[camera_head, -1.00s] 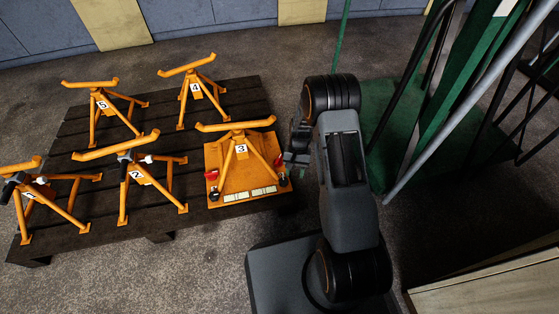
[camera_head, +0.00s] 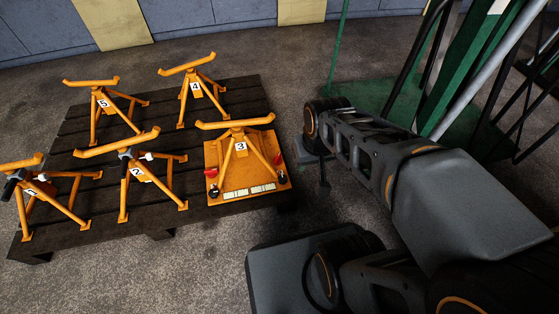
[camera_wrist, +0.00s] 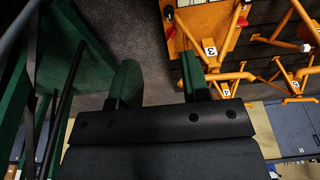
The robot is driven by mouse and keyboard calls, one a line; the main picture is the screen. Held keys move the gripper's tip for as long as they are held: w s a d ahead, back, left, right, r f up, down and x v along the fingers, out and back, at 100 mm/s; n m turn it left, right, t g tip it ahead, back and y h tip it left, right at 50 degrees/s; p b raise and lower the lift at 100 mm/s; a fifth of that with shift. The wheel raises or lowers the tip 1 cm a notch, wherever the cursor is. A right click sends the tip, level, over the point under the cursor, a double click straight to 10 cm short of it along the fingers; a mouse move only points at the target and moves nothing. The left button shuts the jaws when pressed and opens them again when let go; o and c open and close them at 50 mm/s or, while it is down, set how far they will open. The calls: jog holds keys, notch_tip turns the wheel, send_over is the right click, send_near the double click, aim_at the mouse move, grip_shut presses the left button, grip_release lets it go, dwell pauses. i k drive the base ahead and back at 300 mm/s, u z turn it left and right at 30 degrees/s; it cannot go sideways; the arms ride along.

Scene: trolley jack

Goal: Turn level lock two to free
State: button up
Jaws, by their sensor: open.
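Orange stand 3 (camera_head: 238,150) is upright on an orange base plate (camera_head: 222,160) at the pallet's right front. Red levers with dark round parts sit at the plate's left (camera_head: 211,172) and right (camera_head: 279,160) front corners. Pale label strips lie between them. I cannot read which lever is lock two. The plate (camera_wrist: 200,20) also shows at the top of the wrist view, with a red lever (camera_wrist: 242,20). My gripper (camera_wrist: 160,82) is open and empty, with two green fingers apart. In the head view it is largely hidden behind my arm, right of the plate, apart from the levers.
Stands 1 (camera_head: 37,190), 2 (camera_head: 135,170), 4 (camera_head: 194,85) and 5 (camera_head: 103,103) stand on the dark wooden pallet (camera_head: 75,230). A green frame with poles (camera_head: 465,75) rises at the right. Bare floor (camera_head: 190,270) lies in front of the pallet.

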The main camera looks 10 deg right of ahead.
aim_at(277, 161)
jog(key=z, duration=0.1)
jog(key=k, duration=0.4)
jog(key=u, duration=0.8)
jog(key=i, duration=0.9)
jog(key=z, duration=0.2)
